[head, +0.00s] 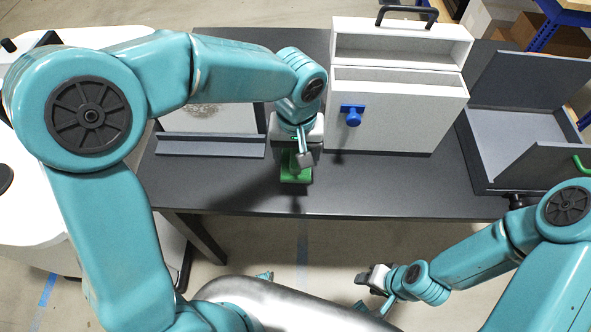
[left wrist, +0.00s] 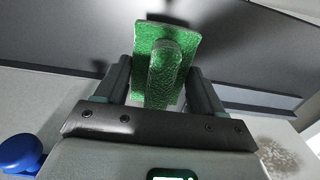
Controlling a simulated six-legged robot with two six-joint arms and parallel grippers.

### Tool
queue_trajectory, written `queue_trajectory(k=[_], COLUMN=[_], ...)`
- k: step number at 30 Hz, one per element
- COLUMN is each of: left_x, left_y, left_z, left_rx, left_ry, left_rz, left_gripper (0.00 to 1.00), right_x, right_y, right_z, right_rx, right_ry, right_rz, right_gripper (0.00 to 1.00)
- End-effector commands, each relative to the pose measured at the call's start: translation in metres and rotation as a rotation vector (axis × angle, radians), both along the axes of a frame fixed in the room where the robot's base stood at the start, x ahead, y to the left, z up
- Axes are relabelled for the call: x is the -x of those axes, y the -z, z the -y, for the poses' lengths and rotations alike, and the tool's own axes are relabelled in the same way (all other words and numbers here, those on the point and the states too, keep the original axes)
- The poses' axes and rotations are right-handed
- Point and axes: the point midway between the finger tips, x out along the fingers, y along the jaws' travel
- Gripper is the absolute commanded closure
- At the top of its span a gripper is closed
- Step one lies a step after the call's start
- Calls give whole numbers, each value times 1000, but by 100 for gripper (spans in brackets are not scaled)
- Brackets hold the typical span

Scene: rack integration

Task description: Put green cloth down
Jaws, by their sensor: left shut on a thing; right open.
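The green cloth (head: 296,174) is a small green block-like pad with a raised ridge, under my left gripper (head: 303,160) above the front part of the dark table (head: 400,190). In the left wrist view the green cloth (left wrist: 182,45) sits between the two dark fingers of my left gripper (left wrist: 163,85), which is shut on its ridge. I cannot tell whether the cloth touches the table top. My right gripper (head: 372,287) is open and empty, low in front of the table, at the lower middle of the head view.
A white cabinet (head: 398,110) with a blue knob (head: 352,115) stands right of my left gripper. A grey open box (head: 525,140) is at the right. A panel with a smudge (head: 210,118) and a grey ledge (head: 210,146) are at the left. The front table strip is clear.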

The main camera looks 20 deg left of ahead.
Motion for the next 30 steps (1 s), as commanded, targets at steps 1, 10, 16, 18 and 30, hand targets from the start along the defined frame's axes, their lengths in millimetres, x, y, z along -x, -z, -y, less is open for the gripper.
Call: queue_trajectory(k=[1,10,16,18,30], left_x=[0,0,-1,-1,-1], left_y=[10,47,66,66,69], left_z=[0,-2,-2,-2,-2], left_rx=[0,0,1,2,1], left_ry=[0,0,0,0,0], left_rz=[-2,-3,0,2,1], left_gripper=[56,56,56,56,6], right_x=[0,0,0,0,0], right_y=[2,7,8,8,11], right_z=[0,0,0,0,0], right_rx=[0,0,0,0,0], right_ry=[0,0,0,0,0], right_rz=[0,0,0,0,0], right_gripper=[57,57,57,57,57])
